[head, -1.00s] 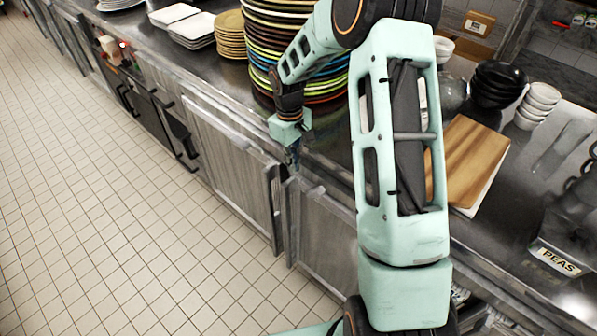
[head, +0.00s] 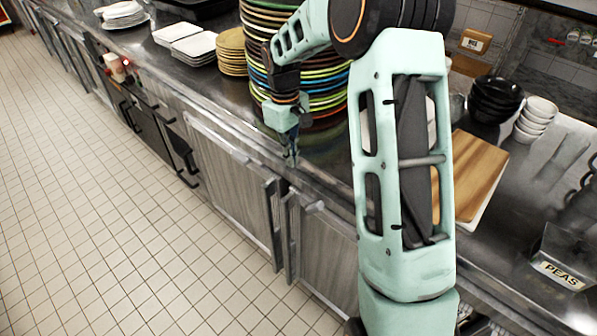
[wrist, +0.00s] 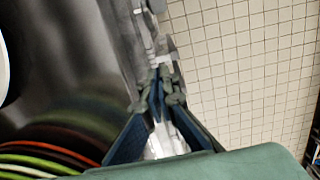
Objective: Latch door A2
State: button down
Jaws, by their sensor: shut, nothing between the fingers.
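Two grey cabinet doors stand under the counter, a left door (head: 228,182) and a right door (head: 325,248). No label reading A2 is legible, so I cannot tell which is door A2. Both look shut or nearly flush, with upright bars at their neighbouring edges. A small pale latch-like piece (head: 315,207) sits near the right door's top. My gripper (head: 291,160) points down at the counter's front edge, above the doors' meeting edges. It is shut and empty. In the wrist view its fingertips (wrist: 160,95) are together over blurred metal hardware; contact cannot be told.
A tall stack of coloured plates (head: 262,75) stands on the counter (head: 215,85) close behind my gripper. A wooden board (head: 478,170), black bowls (head: 494,98) and white bowls (head: 537,115) stand to the right. Black-handled units (head: 160,130) are further left. The tiled floor (head: 90,190) is clear.

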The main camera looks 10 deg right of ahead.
jog(key=s+r+g, duration=0.1)
jog(key=s+r, duration=0.2)
jog(key=r, duration=0.2)
jog(key=shift+s+d+r+h+b, duration=0.25)
jog(key=shift+s+r+h+b, duration=0.1)
jog(key=shift+r+h+b, duration=0.1)
jog(key=shift+f, duration=0.15)
send_over(313, 204)
jog(key=w+a, duration=0.1)
notch_tip(313, 204, down, 11)
jog(key=shift+w+a+f, duration=0.1)
jog(key=shift+w, duration=0.05)
jog(key=shift+s+d+f, duration=0.3)
jog(key=shift+s+f, duration=0.05)
jog(key=shift+s, duration=0.1)
